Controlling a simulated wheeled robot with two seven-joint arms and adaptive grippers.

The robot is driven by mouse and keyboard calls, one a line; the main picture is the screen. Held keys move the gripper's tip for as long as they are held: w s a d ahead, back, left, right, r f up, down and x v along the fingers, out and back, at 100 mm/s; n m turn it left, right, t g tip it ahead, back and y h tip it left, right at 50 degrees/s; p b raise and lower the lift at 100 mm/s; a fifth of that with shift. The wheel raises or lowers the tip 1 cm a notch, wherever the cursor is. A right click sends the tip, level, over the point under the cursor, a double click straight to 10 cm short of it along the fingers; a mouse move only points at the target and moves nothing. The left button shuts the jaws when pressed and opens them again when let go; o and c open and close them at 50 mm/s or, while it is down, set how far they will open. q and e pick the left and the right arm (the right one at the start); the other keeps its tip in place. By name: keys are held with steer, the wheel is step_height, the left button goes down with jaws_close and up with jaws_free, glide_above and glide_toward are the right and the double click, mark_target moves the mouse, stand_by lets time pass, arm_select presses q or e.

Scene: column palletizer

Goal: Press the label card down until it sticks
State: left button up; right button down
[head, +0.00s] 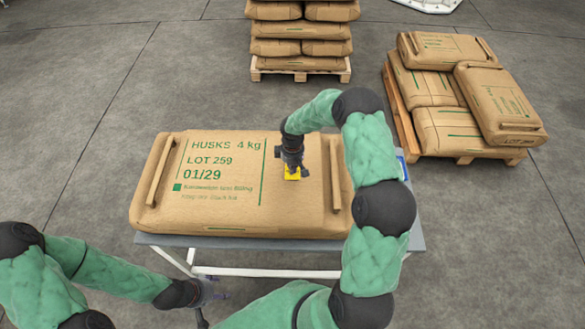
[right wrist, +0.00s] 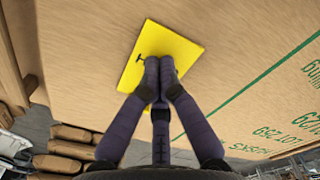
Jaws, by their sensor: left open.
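The label card is a yellow square with a small dark mark. It lies on the top face of a brown sack (head: 225,205), right of the green print, in the head view (head: 292,174). In the right wrist view the card (right wrist: 160,52) looks flat against the sack. My right gripper (right wrist: 160,66) has its fingertips together over the card, seemingly touching it, and hides part of it. My right gripper also shows in the head view (head: 294,172), pointing down. My left gripper (head: 212,290) is open and empty, low in front of the table.
The sack lies on a grey-topped table (head: 290,244) with white legs. A pallet of stacked sacks (head: 300,76) stands behind, and another pallet (head: 465,152) with sacks stands at the right. The floor at the left is clear.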

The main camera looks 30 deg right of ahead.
steer(key=shift+s+a+f, duration=0.1)
steer(key=shift+s+f, duration=0.1)
steer(key=shift+f, duration=0.1)
steer(key=shift+w+r+p, duration=0.15)
steer(key=shift+r+p, duration=0.15)
steer(key=shift+r, duration=0.45)
step_height(320, 180, up, 8)
steer(key=p, duration=0.3)
steer(key=shift+f, duration=0.15)
